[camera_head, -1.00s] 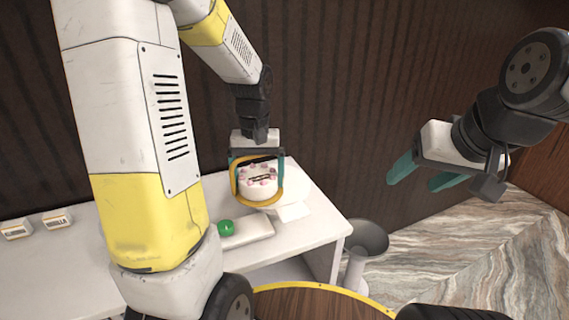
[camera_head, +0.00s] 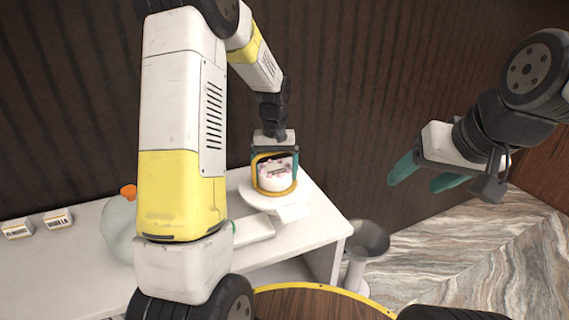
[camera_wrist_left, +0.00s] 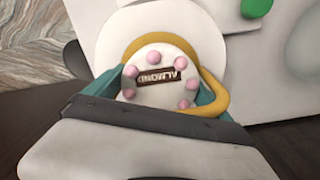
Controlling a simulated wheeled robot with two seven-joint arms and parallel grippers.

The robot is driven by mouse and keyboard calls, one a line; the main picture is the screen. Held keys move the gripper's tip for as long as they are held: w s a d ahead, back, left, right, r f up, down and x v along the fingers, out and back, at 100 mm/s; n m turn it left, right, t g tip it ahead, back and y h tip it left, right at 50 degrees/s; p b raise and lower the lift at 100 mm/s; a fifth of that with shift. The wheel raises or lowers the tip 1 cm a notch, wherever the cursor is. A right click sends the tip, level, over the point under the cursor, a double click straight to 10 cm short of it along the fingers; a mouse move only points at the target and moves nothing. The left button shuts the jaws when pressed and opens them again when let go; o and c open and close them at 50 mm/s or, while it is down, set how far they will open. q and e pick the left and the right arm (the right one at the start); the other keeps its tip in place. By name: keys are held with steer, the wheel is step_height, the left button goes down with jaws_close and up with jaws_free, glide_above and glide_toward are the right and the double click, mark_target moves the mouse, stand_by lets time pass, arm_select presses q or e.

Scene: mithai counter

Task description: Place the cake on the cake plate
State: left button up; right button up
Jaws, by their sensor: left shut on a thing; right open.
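The cake (camera_head: 275,174) is small, round and white, with pink balls on its top edge and a dark label. It also shows in the left wrist view (camera_wrist_left: 160,88). My left gripper (camera_head: 275,184) is shut on it, teal fingers at its sides, and a yellow band loops around it. The white round cake plate (camera_head: 249,195) is under and behind the cake; it shows in the left wrist view (camera_wrist_left: 108,45). I cannot tell whether the cake touches it. My right gripper (camera_head: 414,183) is open and empty, off to the right, clear of the counter.
The white counter (camera_head: 310,245) has a pale block (camera_head: 253,230) near the plate. A translucent rounded object with an orange top (camera_head: 129,191) stands partly behind my left arm. Two small label boxes (camera_head: 58,218) lie at left. A grey funnel-topped stand (camera_head: 367,240) is beside the counter.

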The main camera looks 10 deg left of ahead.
arm_select(q)
steer(key=o, duration=1.4)
steer(key=shift+f, duration=0.15)
